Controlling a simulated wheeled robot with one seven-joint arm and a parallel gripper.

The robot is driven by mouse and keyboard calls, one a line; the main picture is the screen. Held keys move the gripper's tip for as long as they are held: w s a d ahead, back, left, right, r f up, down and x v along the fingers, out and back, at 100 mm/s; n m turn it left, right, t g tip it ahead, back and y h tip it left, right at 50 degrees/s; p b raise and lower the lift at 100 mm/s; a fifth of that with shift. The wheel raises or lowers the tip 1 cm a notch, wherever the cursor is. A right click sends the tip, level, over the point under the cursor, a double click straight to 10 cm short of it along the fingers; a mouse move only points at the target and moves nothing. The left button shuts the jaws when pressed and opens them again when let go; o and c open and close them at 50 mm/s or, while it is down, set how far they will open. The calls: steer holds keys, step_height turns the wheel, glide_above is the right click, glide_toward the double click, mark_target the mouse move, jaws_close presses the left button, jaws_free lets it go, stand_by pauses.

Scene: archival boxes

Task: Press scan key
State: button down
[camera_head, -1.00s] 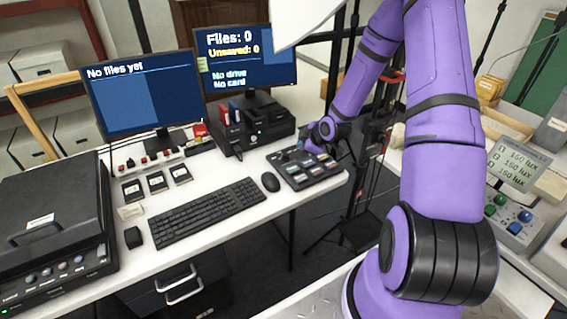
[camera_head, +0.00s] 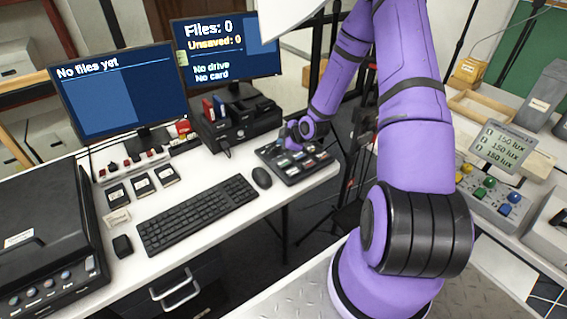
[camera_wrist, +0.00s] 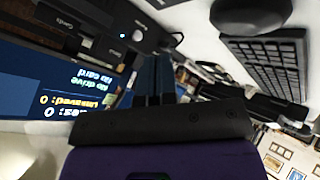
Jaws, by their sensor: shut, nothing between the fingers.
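A black scanner (camera_head: 45,235) stands at the left end of the white desk, with a row of small round buttons (camera_head: 48,284) along its front edge. Their labels are too small to read, so I cannot tell which one is the scan key. A black key panel (camera_head: 297,161) with several coloured keys lies at the desk's right end. My gripper (camera_wrist: 155,80) is shut and empty in the wrist view, its fingers pointing toward a black drive dock (camera_wrist: 95,30). In the head view my arm's end is above the back left of the key panel, far right of the scanner; the fingertips are hidden.
A keyboard (camera_head: 198,215) and mouse (camera_head: 261,178) lie between scanner and key panel. Two monitors (camera_head: 120,95) (camera_head: 228,50) stand behind; the left one reads "No files yet". A console (camera_head: 490,195) stands on the right bench.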

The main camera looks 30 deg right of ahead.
mark_target(283, 163)
steer(key=shift+f, duration=3.25)
steer(key=shift+f, duration=0.4)
steer(key=shift+f, duration=0.5)
steer(key=shift+r, duration=0.1)
stand_by(0.4)
steer(key=shift+r, duration=0.8)
steer(key=shift+r, duration=0.15)
steer(key=shift+r, duration=2.4)
steer(key=shift+s, duration=0.15)
